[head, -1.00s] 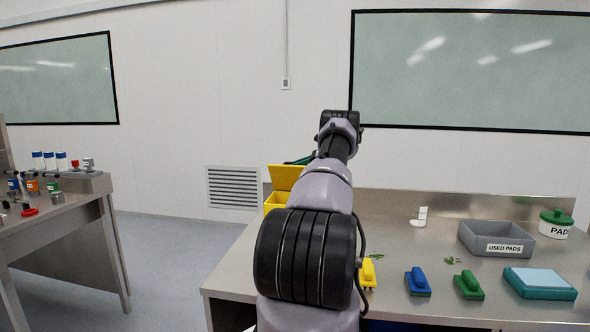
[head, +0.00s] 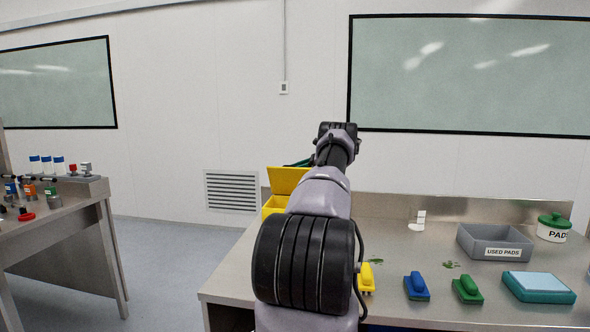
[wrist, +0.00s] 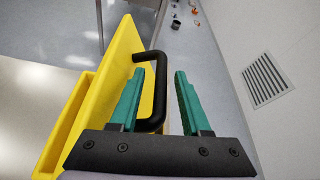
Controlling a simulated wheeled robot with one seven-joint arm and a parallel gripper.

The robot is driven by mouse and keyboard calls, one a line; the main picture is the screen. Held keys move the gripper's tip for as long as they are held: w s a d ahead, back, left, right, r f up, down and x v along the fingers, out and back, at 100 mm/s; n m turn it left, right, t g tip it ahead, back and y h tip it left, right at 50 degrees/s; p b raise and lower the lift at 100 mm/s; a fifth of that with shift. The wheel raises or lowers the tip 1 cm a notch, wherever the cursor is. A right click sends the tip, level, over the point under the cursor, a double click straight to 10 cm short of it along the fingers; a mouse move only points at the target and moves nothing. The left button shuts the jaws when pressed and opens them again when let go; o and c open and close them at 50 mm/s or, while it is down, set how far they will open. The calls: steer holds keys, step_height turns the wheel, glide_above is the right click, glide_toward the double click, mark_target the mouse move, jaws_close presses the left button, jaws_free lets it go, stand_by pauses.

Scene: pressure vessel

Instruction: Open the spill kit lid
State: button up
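The spill kit is a yellow box (head: 272,207) at the left end of the steel bench, partly hidden behind my arm. Its yellow lid (head: 288,180) stands raised and tilted above the box. In the wrist view the lid (wrist: 122,75) is seen nearly edge-on, with a black bar handle (wrist: 159,85) on its outer face. My gripper (wrist: 158,75) has its two teal fingers apart. The handle's long bar shows in the gap between them, nearer the left finger; I cannot tell whether it touches. In the head view only a bit of teal finger shows.
The bench holds a grey used pads bin (head: 492,242), a lidded pads jar (head: 553,234), a teal pad block (head: 538,286), and yellow, blue (head: 416,286) and green scrubbers. Another steel table (head: 62,215) stands left across open floor. A wall vent (head: 231,191) is behind.

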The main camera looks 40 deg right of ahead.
steer(key=shift+s, duration=0.1)
steer(key=v, duration=1)
steer(key=shift+s+d+r, duration=0.15)
steer(key=shift+s, duration=0.1)
